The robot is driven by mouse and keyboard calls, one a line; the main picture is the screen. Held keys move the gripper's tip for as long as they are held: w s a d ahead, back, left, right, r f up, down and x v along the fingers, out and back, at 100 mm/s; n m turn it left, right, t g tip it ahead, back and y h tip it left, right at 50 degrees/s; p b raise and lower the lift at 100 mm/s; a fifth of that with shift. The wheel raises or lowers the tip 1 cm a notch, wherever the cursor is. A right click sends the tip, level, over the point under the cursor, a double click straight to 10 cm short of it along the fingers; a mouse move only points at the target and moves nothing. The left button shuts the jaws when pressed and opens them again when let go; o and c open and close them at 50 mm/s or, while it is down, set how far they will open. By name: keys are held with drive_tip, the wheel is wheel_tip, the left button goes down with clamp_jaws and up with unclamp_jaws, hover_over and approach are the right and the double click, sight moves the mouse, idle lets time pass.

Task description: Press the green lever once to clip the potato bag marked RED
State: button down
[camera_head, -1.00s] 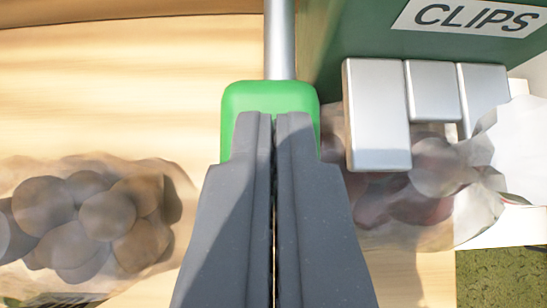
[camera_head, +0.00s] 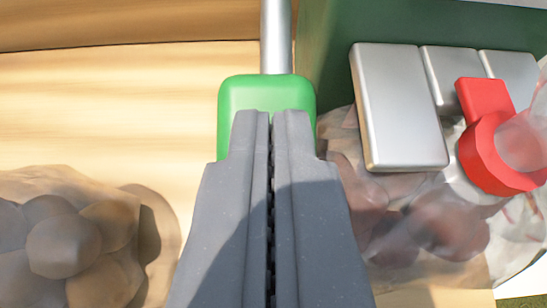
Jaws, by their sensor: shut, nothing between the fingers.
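The green lever (camera_head: 266,92) is a rounded green block on a grey metal rod, at the top middle. My gripper (camera_head: 271,118) is shut and empty, with its fingertips over the lower part of the lever; I cannot tell whether they touch it. A clear bag with reddish potatoes (camera_head: 435,225) lies at the right, below the metal jaws (camera_head: 400,105) of the clip machine. A red clip (camera_head: 492,140) is at the bag's neck, beside the jaws. No marking on the bag is readable.
The green machine body (camera_head: 335,60) stands at the upper right. Another clear bag with brownish potatoes (camera_head: 70,240) lies on the wooden surface at the lower left. Bare wood (camera_head: 110,110) shows left of the lever.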

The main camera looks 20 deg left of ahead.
drive_tip(key=shift+s+a+f+g, duration=0.1)
drive_tip(key=shift+s+f+g, duration=0.2)
drive_tip(key=shift+f, duration=0.3)
drive_tip(key=w+r+v, duration=0.1)
drive_tip(key=r+v, duration=0.1)
drive_tip(key=v, duration=1.1)
drive_tip(key=shift+w+r, duration=0.1)
drive_tip(key=shift+r, duration=0.05)
idle(0.4)
